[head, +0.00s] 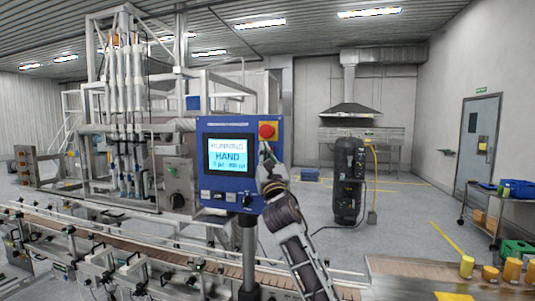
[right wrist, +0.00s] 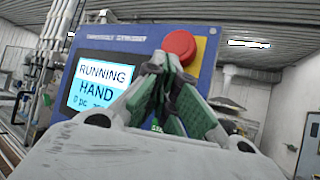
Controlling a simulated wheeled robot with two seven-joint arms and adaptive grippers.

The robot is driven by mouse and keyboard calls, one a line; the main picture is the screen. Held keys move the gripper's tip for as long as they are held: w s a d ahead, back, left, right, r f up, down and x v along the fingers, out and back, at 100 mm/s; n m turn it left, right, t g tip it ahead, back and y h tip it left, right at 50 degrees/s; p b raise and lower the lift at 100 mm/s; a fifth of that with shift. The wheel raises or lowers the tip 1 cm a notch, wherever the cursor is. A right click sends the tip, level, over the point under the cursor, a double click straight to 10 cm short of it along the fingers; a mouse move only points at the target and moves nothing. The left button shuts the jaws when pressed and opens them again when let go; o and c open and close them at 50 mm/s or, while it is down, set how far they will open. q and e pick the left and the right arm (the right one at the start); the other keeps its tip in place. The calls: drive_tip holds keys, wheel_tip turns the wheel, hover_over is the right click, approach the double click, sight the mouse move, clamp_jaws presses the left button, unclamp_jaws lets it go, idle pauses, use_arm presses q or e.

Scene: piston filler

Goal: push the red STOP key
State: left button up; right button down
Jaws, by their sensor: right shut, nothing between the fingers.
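A blue control panel (head: 228,122) stands on a post in the middle of the head view. Its lit screen (head: 228,157) reads HAND, and in the right wrist view the screen (right wrist: 100,85) reads RUNNING, HAND. A red round button (head: 267,130) sits on a yellow plate at the panel's upper right; it also shows in the right wrist view (right wrist: 180,44). No STOP label is legible. My right gripper (head: 265,149) is shut and empty, its tips just below the red button; contact cannot be told. It hides the panel's right part below the button. My left gripper is out of view.
Yellow jars (head: 467,265) stand at the front right. Open floor lies behind the panel at right.

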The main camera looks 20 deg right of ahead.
drive_tip(key=shift+w+d, duration=0.7)
drive_tip(key=shift+w, duration=0.25)
drive_tip(key=shift+w+d, duration=0.45)
drive_tip(key=shift+w, duration=0.25)
idle(2.3)
drive_tip(key=shift+s+a, duration=0.15)
drive_tip(key=shift+s, duration=0.05)
drive_tip(key=shift+s+a+p, duration=0.3)
drive_tip(key=shift+s+p, duration=0.05)
drive_tip(key=shift+s, duration=0.15)
drive_tip(key=shift+a, duration=0.1)
idle(0.5)
drive_tip(key=s+a, duration=0.1)
drive_tip(key=s+p, duration=0.1)
drive_tip(key=s+a, duration=0.1)
drive_tip(key=s, duration=0.1)
drive_tip(key=shift+a, duration=0.3)
idle(0.3)
idle(0.7)
